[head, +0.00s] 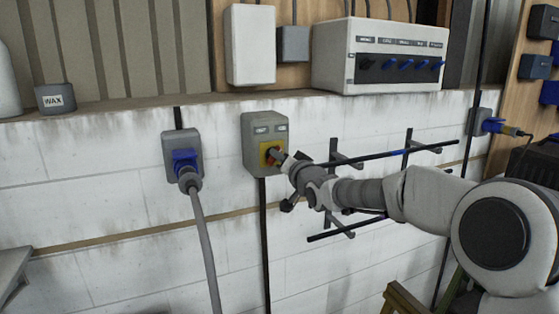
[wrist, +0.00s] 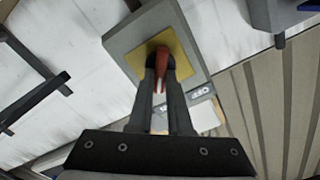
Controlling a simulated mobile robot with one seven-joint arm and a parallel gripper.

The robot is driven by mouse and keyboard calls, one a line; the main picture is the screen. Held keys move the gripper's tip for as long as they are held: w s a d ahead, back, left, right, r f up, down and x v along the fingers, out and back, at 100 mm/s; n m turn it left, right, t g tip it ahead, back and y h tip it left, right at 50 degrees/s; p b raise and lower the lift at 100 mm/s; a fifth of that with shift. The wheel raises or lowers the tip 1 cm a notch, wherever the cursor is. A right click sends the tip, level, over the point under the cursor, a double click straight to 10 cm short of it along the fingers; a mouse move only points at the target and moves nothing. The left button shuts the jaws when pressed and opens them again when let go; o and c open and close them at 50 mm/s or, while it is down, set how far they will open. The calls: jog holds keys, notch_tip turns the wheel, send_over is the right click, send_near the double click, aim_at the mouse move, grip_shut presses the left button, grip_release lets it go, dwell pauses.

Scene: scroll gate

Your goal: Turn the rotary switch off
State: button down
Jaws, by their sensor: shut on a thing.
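The rotary switch is a grey wall box (head: 253,130) with a yellow plate (head: 264,151) and two small labels above it. In the wrist view the yellow plate (wrist: 179,51) carries a red knob (wrist: 161,56), which stands out from it between my fingers. My gripper (head: 277,157) reaches the switch from the right. In the wrist view my gripper (wrist: 161,77) is shut on the red knob, with one finger on each side. The fingers and wrist hide most of the knob in the head view.
A dark rack (head: 353,157) juts from the wall close to my arm. A white panel with several knobs (head: 380,55) stands on the ledge above.

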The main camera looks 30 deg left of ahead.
jog(key=shift+s+a+n+b, duration=0.1)
jog(key=shift+n+b, duration=1.55)
jog(key=shift+n, duration=0.9)
jog(key=shift+s+a+n+b, duration=0.1)
jog(key=shift+s+n+b, duration=0.05)
jog(key=shift+n+b, duration=1.95)
jog(key=shift+s+a+n+b, duration=0.1)
jog(key=shift+n+b, duration=1.15)
jog(key=shift+n, duration=1.7)
jog(key=c, duration=0.8)
grip_release()
jog(key=shift+c, duration=0.2)
